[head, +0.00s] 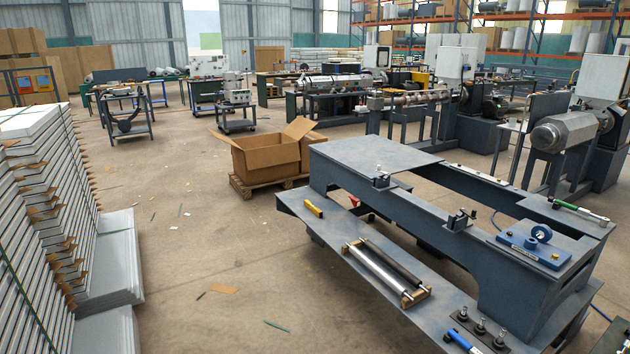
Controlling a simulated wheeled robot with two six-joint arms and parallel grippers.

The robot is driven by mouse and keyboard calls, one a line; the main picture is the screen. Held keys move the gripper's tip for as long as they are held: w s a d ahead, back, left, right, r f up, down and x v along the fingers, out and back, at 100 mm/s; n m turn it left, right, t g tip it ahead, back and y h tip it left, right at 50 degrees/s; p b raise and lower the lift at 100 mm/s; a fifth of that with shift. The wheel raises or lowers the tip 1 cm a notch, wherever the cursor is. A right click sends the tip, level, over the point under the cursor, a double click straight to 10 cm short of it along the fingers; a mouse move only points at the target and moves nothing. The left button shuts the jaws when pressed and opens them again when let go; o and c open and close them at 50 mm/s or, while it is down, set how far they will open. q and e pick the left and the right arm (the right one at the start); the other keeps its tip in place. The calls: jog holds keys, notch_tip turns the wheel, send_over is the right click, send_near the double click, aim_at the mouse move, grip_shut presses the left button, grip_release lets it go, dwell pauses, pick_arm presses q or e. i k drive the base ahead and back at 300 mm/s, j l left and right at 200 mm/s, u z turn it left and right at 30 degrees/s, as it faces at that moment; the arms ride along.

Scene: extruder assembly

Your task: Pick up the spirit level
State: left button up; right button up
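A small yellow bar (314,209), which looks like the spirit level, lies flat on the lower shelf of the grey machine frame (400,205). It is near the shelf's far left end and nothing touches it. It is too small to make out its vials. Neither of my grippers shows in the head view.
Two metal rollers (385,272) lie in a wooden cradle on the shelf. A blue-handled tool (463,341) and a dark plate with pegs (481,326) are at the front. A green-handled tool (579,211) and blue fixture (534,246) sit on top. Floor left of the frame is mostly clear.

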aim_at(317, 211)
jog(key=i, duration=2)
jog(key=i+j+z, duration=0.3)
jog(key=j+z, duration=0.3)
jog(key=i+j+z, duration=0.2)
jog(key=z, duration=0.15)
jog(key=j+z, duration=0.3)
jog(key=i+j, duration=0.05)
jog(key=j, duration=0.05)
